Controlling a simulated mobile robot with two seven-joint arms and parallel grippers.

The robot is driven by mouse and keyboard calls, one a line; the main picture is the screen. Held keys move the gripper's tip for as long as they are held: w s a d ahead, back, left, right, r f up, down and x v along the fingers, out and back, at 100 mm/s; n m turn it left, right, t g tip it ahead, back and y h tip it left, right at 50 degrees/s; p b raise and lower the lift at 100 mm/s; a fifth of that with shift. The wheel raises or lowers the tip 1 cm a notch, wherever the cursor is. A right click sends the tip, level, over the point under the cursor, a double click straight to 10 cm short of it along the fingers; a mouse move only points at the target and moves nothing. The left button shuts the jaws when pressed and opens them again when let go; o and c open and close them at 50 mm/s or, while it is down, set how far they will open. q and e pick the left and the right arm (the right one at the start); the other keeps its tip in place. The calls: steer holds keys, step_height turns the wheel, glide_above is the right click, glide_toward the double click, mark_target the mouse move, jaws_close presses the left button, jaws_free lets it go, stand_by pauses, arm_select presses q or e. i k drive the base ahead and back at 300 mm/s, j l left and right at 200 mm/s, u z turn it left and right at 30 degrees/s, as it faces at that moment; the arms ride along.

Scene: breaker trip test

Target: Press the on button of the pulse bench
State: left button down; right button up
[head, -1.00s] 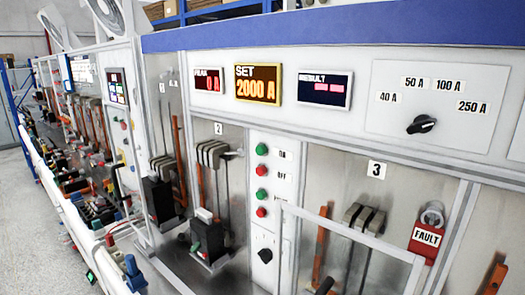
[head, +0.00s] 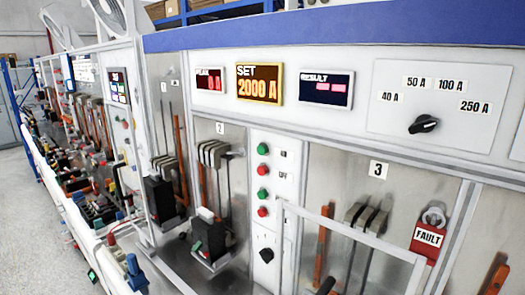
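The pulse bench (head: 330,55) fills the head view, with a grey-white panel under a blue beam. A narrow control strip in its middle carries a green button (head: 263,149) beside the label ON. A red button (head: 263,171) beside OFF sits just below it. Another green button (head: 263,195) and red button (head: 263,211) are lower, their labels too small to read. The SET display (head: 260,84) reads 2000 A. The PEAK display (head: 209,79) reads 0 A. The RESULT display (head: 326,90) shows reddish blocks. Neither of my grippers is in view.
A clear-framed guard (head: 350,235) stands before bay 3. A red FAULT tag (head: 427,239) with padlock hangs at right. A black rotary selector (head: 422,124) is on the upper panel. A breaker (head: 209,237) sits in bay 2. Grey floor (head: 35,225) is free at left.

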mark_target(261, 149)
steer(key=i+j+z, duration=0.2)
steer(key=j+z, duration=0.25)
steer(key=i+j+z, duration=0.1)
steer(key=j+z, duration=0.2)
steer(key=z, duration=0.15)
steer(key=i+j+z, duration=0.1)
steer(key=j+z, duration=0.8)
